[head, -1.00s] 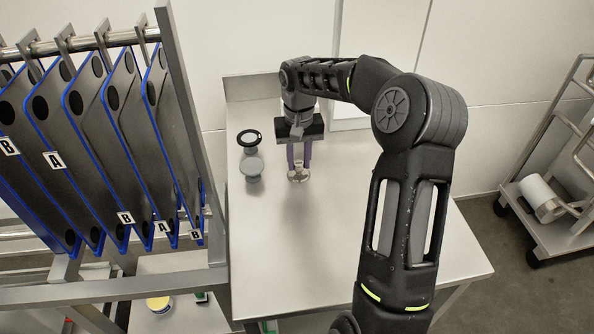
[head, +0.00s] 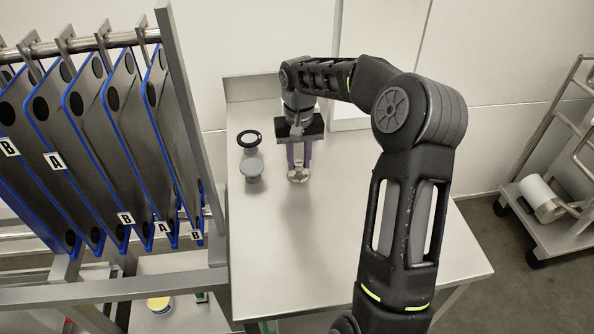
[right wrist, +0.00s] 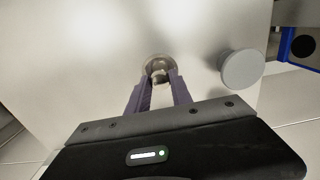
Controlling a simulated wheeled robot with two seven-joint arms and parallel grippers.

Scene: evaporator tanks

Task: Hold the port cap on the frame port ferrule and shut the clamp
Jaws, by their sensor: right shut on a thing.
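My right gripper (head: 298,168) points down over the table. Its two purple fingers are shut on a round metal clamp (head: 298,176), which shows between the fingertips in the right wrist view (right wrist: 158,67). Whether the clamp touches the table is hard to tell. A grey round cap-like disc (head: 251,166) stands on the table to the left of the clamp, apart from it; it also shows in the right wrist view (right wrist: 243,69). A black-rimmed ring piece (head: 249,138) stands behind the disc. I cannot make out the frame port ferrule. My left gripper is out of view.
A metal frame (head: 187,130) with several hanging blue-edged plates (head: 85,120) stands close along the table's left side. The table (head: 370,290) is bare toward the front. A trolley (head: 570,225) with a white roll stands at the far right.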

